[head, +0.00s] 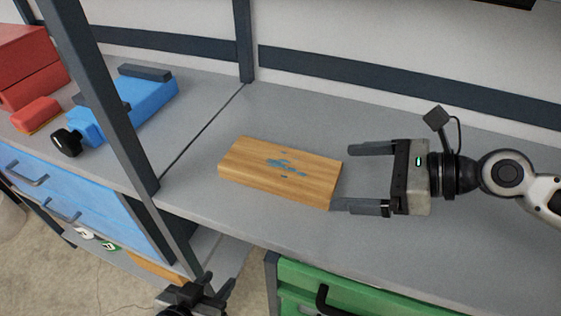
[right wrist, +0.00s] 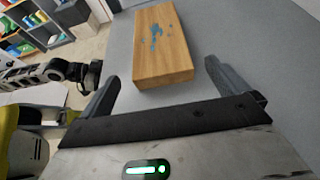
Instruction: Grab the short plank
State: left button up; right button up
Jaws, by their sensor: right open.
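The short plank (head: 265,178) is a light wooden board with blue paint marks. It lies flat on the grey shelf, and it also shows in the right wrist view (right wrist: 165,52). My right gripper (head: 346,177) is open at the plank's right end, one finger towards each side of it. In the right wrist view the plank's near end sits at the opening between the fingertips (right wrist: 160,75), with no grip on it. My left gripper (head: 212,290) is low at the bottom edge of the head view, below the shelf front; its jaw state is unclear.
A blue tool (head: 140,105) and red boxes (head: 30,70) stand on the left shelf section, behind a dark upright post (head: 100,90). A green drawer (head: 340,290) is below the shelf. The shelf around the plank is clear.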

aim_at(316, 173)
jog(key=x, duration=0.8)
jog(key=shift+w+a+p, duration=0.1)
jog(key=shift+a+p, duration=0.25)
jog(key=shift+a, duration=0.05)
jog(key=c, duration=1.1)
